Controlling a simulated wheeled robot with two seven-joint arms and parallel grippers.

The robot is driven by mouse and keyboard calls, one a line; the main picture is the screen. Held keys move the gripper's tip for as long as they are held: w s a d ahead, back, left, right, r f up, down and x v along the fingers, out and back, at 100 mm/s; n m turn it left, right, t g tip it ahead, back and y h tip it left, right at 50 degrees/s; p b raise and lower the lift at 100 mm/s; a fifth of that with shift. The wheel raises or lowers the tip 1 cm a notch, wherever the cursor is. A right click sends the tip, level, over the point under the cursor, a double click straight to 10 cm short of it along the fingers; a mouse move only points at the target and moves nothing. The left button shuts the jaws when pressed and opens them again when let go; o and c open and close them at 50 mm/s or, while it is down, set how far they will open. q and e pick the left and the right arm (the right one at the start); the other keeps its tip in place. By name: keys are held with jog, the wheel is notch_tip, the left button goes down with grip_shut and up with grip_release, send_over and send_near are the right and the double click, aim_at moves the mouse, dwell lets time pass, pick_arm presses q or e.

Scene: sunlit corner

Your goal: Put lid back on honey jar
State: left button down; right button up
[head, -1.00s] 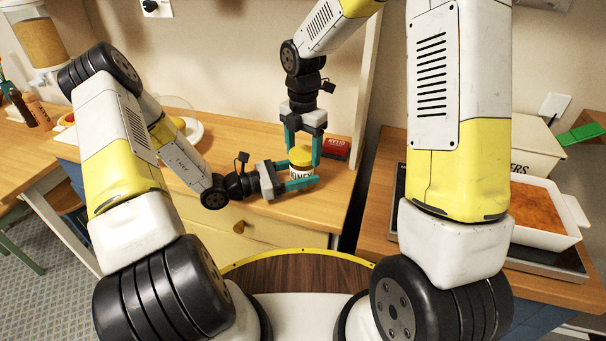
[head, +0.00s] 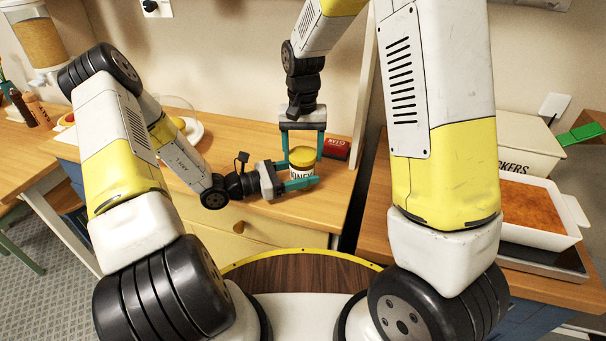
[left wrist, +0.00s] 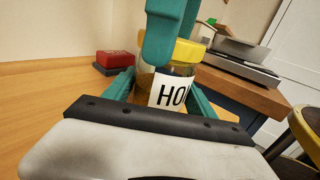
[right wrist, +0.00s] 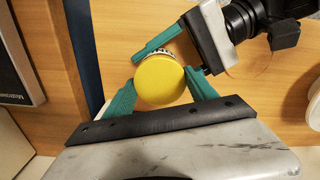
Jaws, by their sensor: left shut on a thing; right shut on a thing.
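The honey jar (head: 301,173), with a white label in dark letters, stands upright at the front of the wooden counter. My left gripper (head: 300,177) is shut on its body from the left, and the jar also shows in the left wrist view (left wrist: 172,92). The yellow lid (head: 304,156) is at the jar's mouth, seen from above in the right wrist view (right wrist: 160,80). My right gripper (head: 303,160) comes straight down and is shut on the lid's sides. A right finger hides part of the lid in the left wrist view, so I cannot tell whether it is fully seated.
A red box (head: 337,148) lies just behind the jar to the right. A white plate (head: 193,130) is at the back left. A white baking dish (head: 540,237) and a lettered box (head: 525,150) are on the right counter, past a gap. The counter left of the jar is mostly clear.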

jog(key=m, duration=1)
jog(key=o, duration=1.6)
notch_tip(320, 180, up, 12)
jog(key=shift+f, duration=0.1)
pick_arm(q)
jog(key=shift+c, duration=1.1)
grip_release()
